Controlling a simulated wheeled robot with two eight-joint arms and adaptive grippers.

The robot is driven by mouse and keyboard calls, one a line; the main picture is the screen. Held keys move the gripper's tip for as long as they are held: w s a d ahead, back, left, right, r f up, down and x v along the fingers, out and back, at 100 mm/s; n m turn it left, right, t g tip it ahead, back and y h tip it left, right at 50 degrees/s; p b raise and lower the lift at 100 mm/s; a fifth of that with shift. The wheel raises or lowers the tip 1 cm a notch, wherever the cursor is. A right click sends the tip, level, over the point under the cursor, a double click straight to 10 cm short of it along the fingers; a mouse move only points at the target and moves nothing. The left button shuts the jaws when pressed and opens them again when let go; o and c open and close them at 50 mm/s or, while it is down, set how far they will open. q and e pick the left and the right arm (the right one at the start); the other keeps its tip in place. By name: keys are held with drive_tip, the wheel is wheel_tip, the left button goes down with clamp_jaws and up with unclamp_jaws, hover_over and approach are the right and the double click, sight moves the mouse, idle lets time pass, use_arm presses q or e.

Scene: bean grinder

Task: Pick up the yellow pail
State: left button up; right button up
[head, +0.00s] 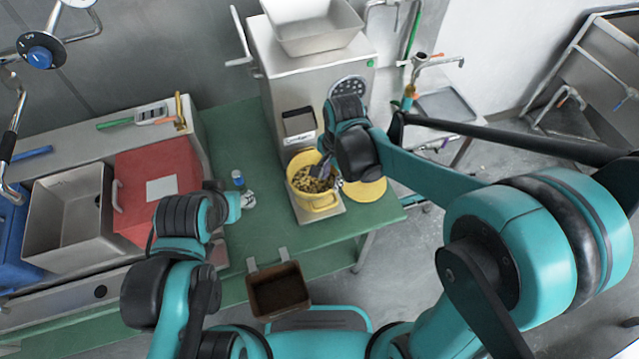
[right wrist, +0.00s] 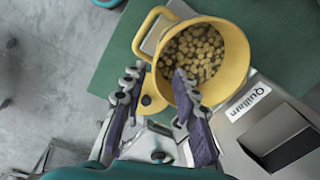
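The yellow pail (head: 313,201) stands upright on the metal base of the grinder, filled with brownish bean-like pieces. In the right wrist view the pail (right wrist: 237,62) is at the top, with a looped handle on its left side. My right gripper (head: 330,171) is at the pail's right edge in the head view. In the right wrist view its two fingers (right wrist: 157,92) are spread, and the right finger overlaps the pail's near rim; contact cannot be told. My left gripper (head: 248,200) is small and partly hidden by its arm, left of the pail.
The metal grinder (head: 315,75) stands behind the pail. A round yellow piece (head: 368,192) lies right of the pail. A blue-capped bottle (head: 238,178) stands on the green table (head: 235,125).

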drive_tip(key=b, duration=0.2)
hover_over(329, 202)
wheel_tip(329, 202, down, 7)
drive_tip(key=shift+d+f, duration=0.1)
drive_tip(key=shift+d, duration=0.05)
drive_tip(key=f+b, duration=0.1)
drive_tip(key=f, duration=0.2)
drive_tip(key=f+b, duration=0.1)
drive_tip(key=f, duration=0.3)
drive_tip(key=shift+w+a+f, duration=0.15)
drive_tip(key=shift+w+a, duration=0.05)
clamp_jaws()
